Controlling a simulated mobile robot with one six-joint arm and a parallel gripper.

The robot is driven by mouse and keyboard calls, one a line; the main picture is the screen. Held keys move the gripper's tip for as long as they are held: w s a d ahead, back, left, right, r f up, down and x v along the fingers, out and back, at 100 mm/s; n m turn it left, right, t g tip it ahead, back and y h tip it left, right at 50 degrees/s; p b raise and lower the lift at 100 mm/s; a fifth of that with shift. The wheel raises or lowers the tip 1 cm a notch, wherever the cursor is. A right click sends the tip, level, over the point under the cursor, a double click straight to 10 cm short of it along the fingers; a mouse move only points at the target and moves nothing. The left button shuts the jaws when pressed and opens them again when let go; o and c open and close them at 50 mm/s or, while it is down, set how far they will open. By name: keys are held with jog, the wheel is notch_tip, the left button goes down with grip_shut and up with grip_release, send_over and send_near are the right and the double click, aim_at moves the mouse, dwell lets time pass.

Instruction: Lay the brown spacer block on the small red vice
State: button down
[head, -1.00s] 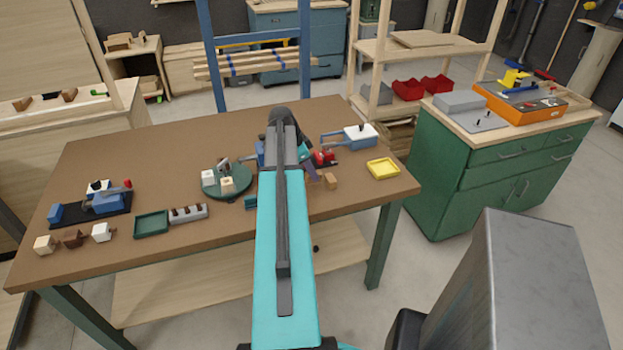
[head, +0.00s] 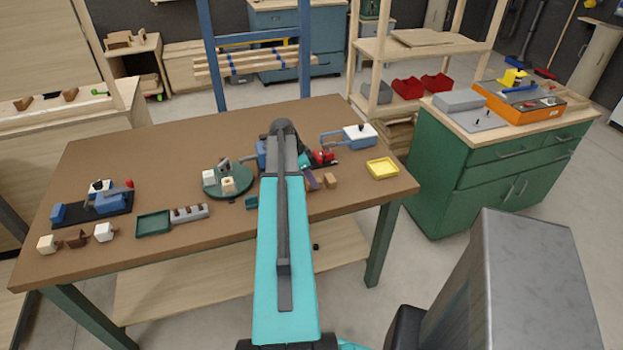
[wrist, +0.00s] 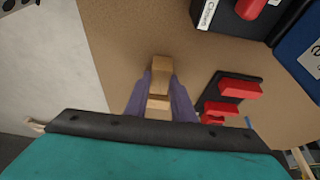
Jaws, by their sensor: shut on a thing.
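The brown spacer block (wrist: 161,71) is a small tan-brown piece between the purple fingertips of my gripper (wrist: 160,82) in the wrist view. My gripper is shut on it, and its far end sticks out past the tips. In the head view the block (head: 330,181) shows just right of a purple finger, near the table's right end. I cannot tell whether it touches the table. The small red vice (wrist: 233,89) lies to the right of the fingers in the wrist view, apart from the block. In the head view the vice (head: 324,157) is just behind the block, partly hidden by my arm.
A yellow tray (head: 382,169) is right of the block. A blue-and-white vice (head: 357,135) stands behind. A green turntable (head: 212,190) with blocks is left of my arm. In the wrist view, dark labelled bases (wrist: 232,18) lie beyond the red vice. Bare tabletop (wrist: 125,40) surrounds the block.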

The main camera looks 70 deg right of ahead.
jog(key=shift+f, duration=0.2)
jog(key=c, duration=1.5)
grip_release()
jog(key=shift+r, duration=0.15)
jog(key=shift+r, duration=0.15)
jog(key=b+v, duration=0.2)
jog(key=v, duration=1)
jog(key=shift+b, duration=0.3)
